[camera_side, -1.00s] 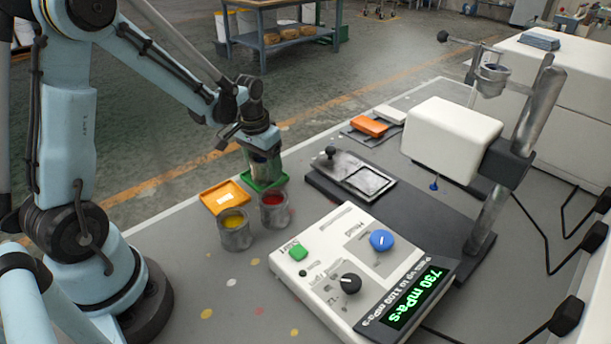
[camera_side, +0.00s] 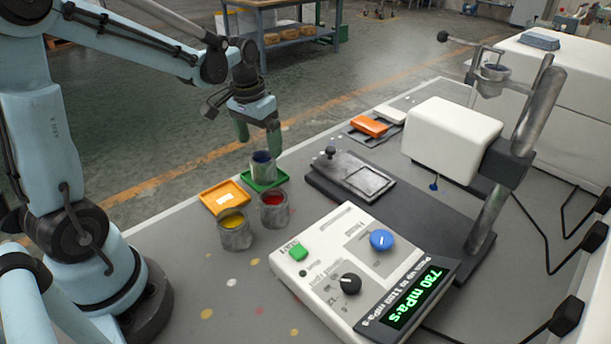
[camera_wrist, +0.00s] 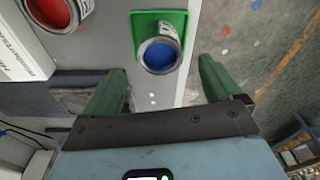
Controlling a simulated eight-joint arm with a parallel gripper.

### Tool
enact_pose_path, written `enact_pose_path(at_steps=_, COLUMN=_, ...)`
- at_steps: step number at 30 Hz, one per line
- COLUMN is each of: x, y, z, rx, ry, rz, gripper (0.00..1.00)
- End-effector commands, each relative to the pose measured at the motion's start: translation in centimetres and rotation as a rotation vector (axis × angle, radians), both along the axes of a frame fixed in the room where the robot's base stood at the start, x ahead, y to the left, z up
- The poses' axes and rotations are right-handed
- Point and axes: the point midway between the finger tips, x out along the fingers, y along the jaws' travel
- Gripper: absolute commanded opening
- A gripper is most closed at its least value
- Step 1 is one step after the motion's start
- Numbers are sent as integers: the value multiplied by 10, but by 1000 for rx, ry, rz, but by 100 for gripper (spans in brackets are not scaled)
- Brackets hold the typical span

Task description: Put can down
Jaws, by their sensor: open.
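A metal can with blue paint (camera_side: 262,165) stands upright on the green tray (camera_side: 279,181). In the wrist view the blue can (camera_wrist: 160,56) also sits on the green tray (camera_wrist: 140,20), between and ahead of the fingers. My gripper (camera_side: 257,140) is open and empty, with its green fingers above the can and apart from it. In the wrist view my gripper (camera_wrist: 160,85) shows its two fingers spread wide. Whether the can's base is wholly flat on the tray is hidden.
A red paint can (camera_side: 273,210) and a yellow paint can (camera_side: 234,230) stand close in front. An orange tray (camera_side: 222,196) lies left of the green one. The viscometer console (camera_side: 355,270) and a dark plate (camera_side: 355,178) lie to the right.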

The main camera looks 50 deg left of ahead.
Motion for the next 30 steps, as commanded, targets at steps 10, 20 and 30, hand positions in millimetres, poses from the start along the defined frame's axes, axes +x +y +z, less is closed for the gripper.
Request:
enact_pose_path(at_steps=10, x=-5, y=-1, z=42, rx=1, ry=0, rz=0, gripper=92)
enact_pose_path(at_steps=20, x=-18, y=-26, z=57, rx=23, ry=-78, rz=-34, gripper=92)
enact_pose_path(at_steps=30, x=-60, y=-90, z=60, rx=55, ry=-346, rz=-137, gripper=92)
